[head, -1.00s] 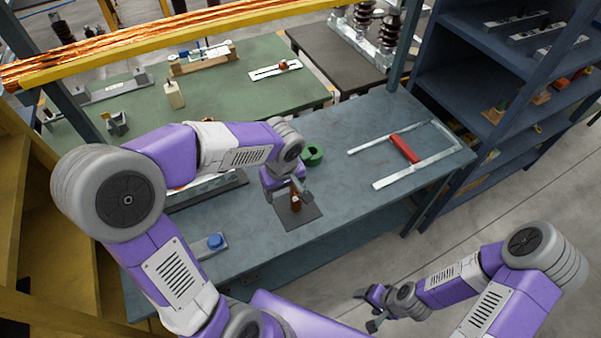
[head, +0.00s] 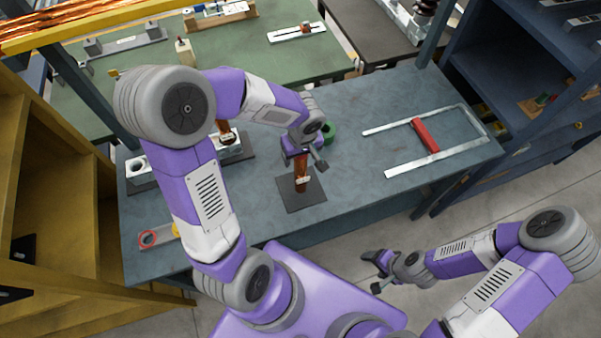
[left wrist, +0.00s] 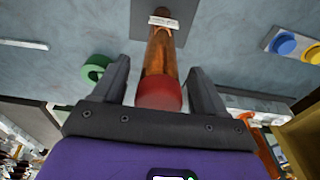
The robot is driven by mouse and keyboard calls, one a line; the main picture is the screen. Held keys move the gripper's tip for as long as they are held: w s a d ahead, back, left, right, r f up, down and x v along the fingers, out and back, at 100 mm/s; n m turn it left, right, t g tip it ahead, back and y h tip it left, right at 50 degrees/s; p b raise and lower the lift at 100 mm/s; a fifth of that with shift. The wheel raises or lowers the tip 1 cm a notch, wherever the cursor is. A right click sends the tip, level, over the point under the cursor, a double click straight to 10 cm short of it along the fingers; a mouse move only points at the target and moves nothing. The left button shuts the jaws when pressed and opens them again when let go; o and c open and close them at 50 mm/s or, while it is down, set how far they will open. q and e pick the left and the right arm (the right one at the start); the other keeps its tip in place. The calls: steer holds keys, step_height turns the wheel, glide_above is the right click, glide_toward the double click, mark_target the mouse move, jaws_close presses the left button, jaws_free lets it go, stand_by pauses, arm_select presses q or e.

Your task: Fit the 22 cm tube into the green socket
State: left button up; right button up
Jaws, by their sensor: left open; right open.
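A brown copper-coloured tube (head: 301,172) stands upright on a dark square mat (head: 290,204) on the bench. Its red end and pale band show in the left wrist view (left wrist: 159,92); I cannot read any marking. My left gripper (head: 304,163) is around the tube's upper end, with its open fingers (left wrist: 160,68) on both sides and a visible gap. The green socket (head: 328,132) sits on the bench just behind my left gripper, partly hidden by it, and shows as a green ring in the left wrist view (left wrist: 92,70). My right gripper (head: 377,272) is open and empty, off the bench's front.
A holed block (head: 139,168) and another copper tube (head: 225,135) are behind my left arm. A metal frame with a red bar (head: 425,135) lies at right. The bench between mat and frame is clear.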

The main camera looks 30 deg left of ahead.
arm_select(q)
jaws_close()
stand_by(0.4)
steer(key=shift+w+r, duration=0.1)
steer(key=shift+r, duration=0.1)
